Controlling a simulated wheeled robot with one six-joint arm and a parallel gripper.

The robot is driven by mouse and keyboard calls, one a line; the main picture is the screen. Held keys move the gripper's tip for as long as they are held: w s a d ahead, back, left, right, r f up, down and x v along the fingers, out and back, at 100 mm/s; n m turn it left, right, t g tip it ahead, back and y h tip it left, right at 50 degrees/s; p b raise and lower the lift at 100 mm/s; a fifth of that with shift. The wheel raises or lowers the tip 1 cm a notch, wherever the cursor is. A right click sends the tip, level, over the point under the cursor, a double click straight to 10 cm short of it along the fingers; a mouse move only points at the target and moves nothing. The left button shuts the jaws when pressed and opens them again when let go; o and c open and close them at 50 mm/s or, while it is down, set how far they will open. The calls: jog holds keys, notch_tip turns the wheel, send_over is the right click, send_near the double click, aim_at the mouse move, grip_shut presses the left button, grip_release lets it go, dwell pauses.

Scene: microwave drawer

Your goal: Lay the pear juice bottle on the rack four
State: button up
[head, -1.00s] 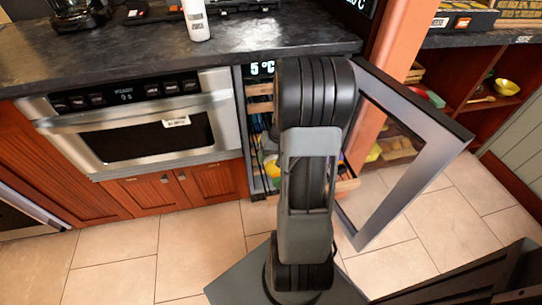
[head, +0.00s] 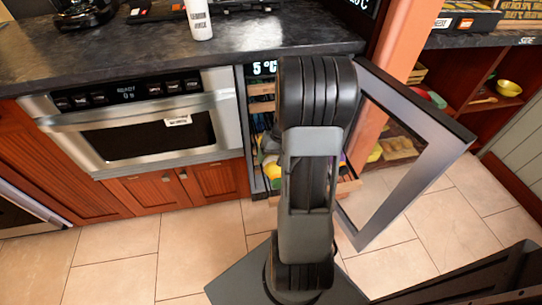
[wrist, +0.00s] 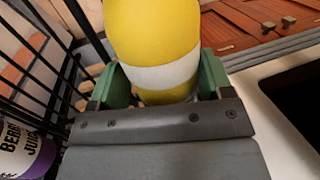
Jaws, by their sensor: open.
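A yellow bottle (wrist: 152,35) with a white band fills the top middle of the wrist view. No lettering shows on it, so I cannot confirm that it is the pear juice. My gripper (wrist: 158,82) is open, with its green fingers on either side of the bottle. I cannot tell whether either finger touches it. In the head view my arm hides the gripper. A yellow item (head: 271,168) shows low in the open cooler, left of my arm. A wooden rack edge (head: 261,106) shows higher up; I cannot tell which rack is number four.
The cooler's glass door (head: 425,125) stands open to the right. A berry juice bottle (wrist: 25,152) is at the wrist view's lower left, near black wire bars (wrist: 35,75). An oven (head: 145,125) is left of the cooler, under a dark counter (head: 150,52). Tiled floor (head: 115,250) is clear in front.

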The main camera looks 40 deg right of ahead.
jog(key=p+v, duration=0.3)
jog(key=v, duration=1)
jog(key=shift+r+p, duration=0.4)
jog(key=shift+d, duration=0.15)
jog(key=s+a+r+n+t+h+p, duration=0.1)
jog(key=s+a+r+n+p, duration=0.1)
jog(key=a+r+p, duration=0.9)
jog(key=s+a+r+n+t+h+p, duration=0.1)
jog(key=s+a+r+n+p, duration=0.2)
jog(key=a+r+p, duration=0.7)
notch_tip(320, 180, up, 7)
jog(key=shift+s+a+f+h+p, duration=0.1)
jog(key=shift+s+a+h+p, duration=0.3)
jog(key=shift+p, duration=0.15)
jog(key=shift+c, duration=0.5)
